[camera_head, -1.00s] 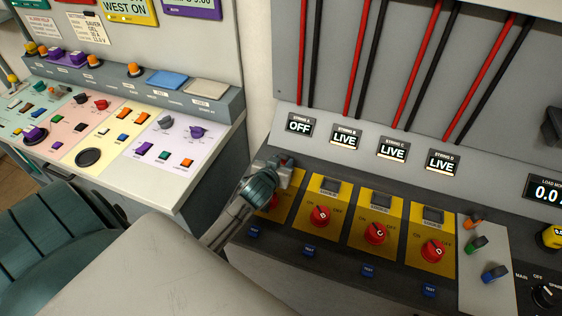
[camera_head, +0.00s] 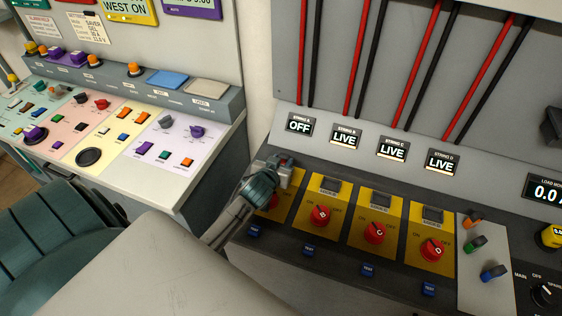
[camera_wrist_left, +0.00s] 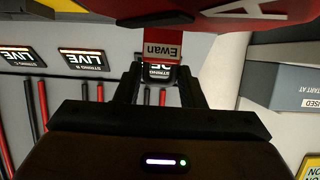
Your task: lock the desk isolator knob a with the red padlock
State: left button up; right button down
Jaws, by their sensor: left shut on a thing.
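Isolator knob A is the leftmost red knob (camera_head: 274,202) on the desk, mostly hidden behind my left gripper. In the left wrist view a large red surface with a white "A" (camera_wrist_left: 225,18) fills the top, close to the fingers. My left gripper (camera_head: 284,167) is shut on the red padlock (camera_wrist_left: 160,40), whose grey label reads "Ewan". My right gripper is in neither view.
The String A display (camera_head: 299,125) reads OFF; String B (camera_head: 345,138), C and D read LIVE. Red knobs B (camera_head: 320,216), C (camera_head: 374,233) and D (camera_head: 432,250) stand to the right on yellow plates.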

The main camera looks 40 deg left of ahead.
pick_arm(q)
jog(key=shift+f+b, duration=0.35)
jog(key=shift+f, duration=0.15)
jog(key=o, duration=0.8)
jog(key=shift+c, duration=0.2)
jog(key=shift+s+d+r+p, duration=0.15)
jog(key=shift+s+r+p, duration=0.15)
jog(key=shift+s+p, duration=0.25)
jog(key=shift+p+v, duration=0.95)
jog(key=shift+v, duration=1.1)
jog(key=shift+p+v, duration=1.05)
jog(key=shift+v, duration=1.85)
jog(key=shift+f, duration=0.1)
jog(key=shift+f, duration=0.1)
